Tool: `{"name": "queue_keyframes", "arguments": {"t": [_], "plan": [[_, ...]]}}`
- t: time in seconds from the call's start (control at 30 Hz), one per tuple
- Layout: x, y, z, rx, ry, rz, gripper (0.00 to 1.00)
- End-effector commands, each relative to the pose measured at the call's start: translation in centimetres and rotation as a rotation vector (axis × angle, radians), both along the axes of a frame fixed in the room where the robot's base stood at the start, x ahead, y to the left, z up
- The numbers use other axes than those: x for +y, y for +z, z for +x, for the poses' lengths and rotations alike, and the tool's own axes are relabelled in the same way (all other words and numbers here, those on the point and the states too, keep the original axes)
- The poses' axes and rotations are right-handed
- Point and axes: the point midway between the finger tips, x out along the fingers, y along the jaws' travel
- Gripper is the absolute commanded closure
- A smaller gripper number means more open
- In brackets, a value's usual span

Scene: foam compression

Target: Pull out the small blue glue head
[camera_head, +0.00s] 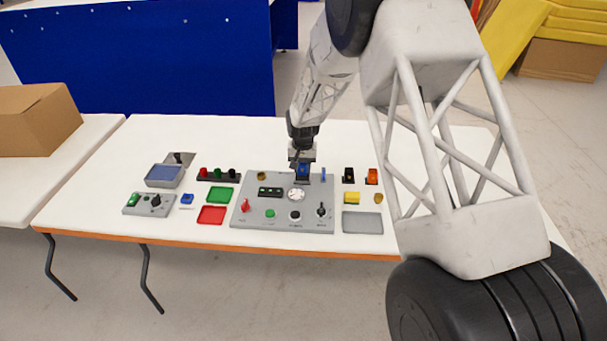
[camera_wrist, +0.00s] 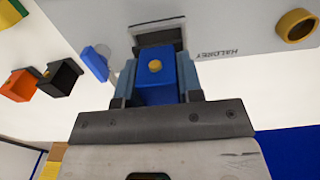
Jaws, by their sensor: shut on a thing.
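The small blue glue head (camera_wrist: 155,82) is a blue block with a round yellow spot on its face. My gripper (camera_wrist: 157,92) is shut on it, with one finger against each side. In the head view the blue head (camera_head: 303,170) shows between the fingers of my gripper (camera_head: 302,172), at the back edge of the grey control panel (camera_head: 250,212). In the wrist view its far end meets a pale-framed dark opening (camera_wrist: 158,36) on the panel. I cannot tell how much of it is inside.
A thin upright blue piece (camera_wrist: 95,64) stands close beside my gripper. A brass ring (camera_wrist: 296,25) is on the panel's other side. Black (camera_head: 348,175) and orange (camera_head: 371,176) blocks stand at the right. Green (camera_head: 220,194) and red (camera_head: 212,215) trays lie to the left.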

Motion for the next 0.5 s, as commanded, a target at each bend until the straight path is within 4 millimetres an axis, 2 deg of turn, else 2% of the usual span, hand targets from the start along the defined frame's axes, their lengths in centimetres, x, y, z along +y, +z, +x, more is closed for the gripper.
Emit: {"name": "queue_keyframes", "arguments": {"t": [0.5], "plan": [[0.0, 1.5, 0.0, -0.001, 0.000, 0.000, 1.00]]}}
